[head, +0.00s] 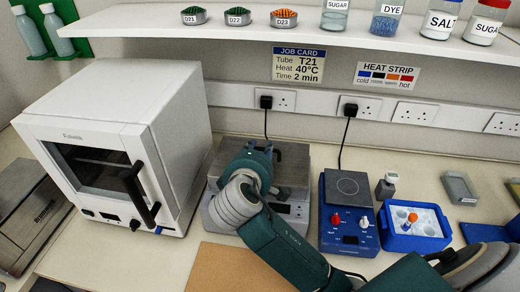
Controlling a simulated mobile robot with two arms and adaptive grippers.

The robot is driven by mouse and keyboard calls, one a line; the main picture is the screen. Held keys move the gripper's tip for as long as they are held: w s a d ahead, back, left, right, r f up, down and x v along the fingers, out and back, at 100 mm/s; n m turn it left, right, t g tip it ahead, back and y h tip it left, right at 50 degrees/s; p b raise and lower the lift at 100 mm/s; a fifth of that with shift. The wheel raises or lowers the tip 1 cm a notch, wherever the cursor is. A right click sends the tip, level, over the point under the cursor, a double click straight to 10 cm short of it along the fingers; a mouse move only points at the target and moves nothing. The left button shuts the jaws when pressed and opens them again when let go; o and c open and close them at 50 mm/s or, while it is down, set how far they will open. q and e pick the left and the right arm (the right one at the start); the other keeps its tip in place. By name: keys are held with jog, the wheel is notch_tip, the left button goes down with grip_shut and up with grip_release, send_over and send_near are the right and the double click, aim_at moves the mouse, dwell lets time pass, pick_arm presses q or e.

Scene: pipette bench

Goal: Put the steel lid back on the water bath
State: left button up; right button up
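The water bath (291,209) is the grey steel box in the middle of the bench, with a small display on its front. A flat steel surface, which looks like the lid (292,166), shows at its top right. My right arm reaches in from the lower right, and my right gripper (262,154) is over the top of the bath. The gripper and wrist hide much of the bath's top, so I cannot tell whether the fingers are closed on the lid or whether it sits flat. My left gripper is not in view.
A white oven (170,120) stands left of the bath. A blue hotplate (349,228) and a blue ice tray (398,240) with a tube stand to the right. A brown mat (225,268) lies in front. A shelf (300,20) with jars runs above.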

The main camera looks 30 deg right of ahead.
jog(key=shift+r, duration=0.2)
jog(key=shift+s+a, duration=0.2)
jog(key=b+v, duration=0.2)
jog(key=v, duration=0.9)
jog(key=shift+s+r, duration=0.2)
jog(key=shift+a+f, duration=0.1)
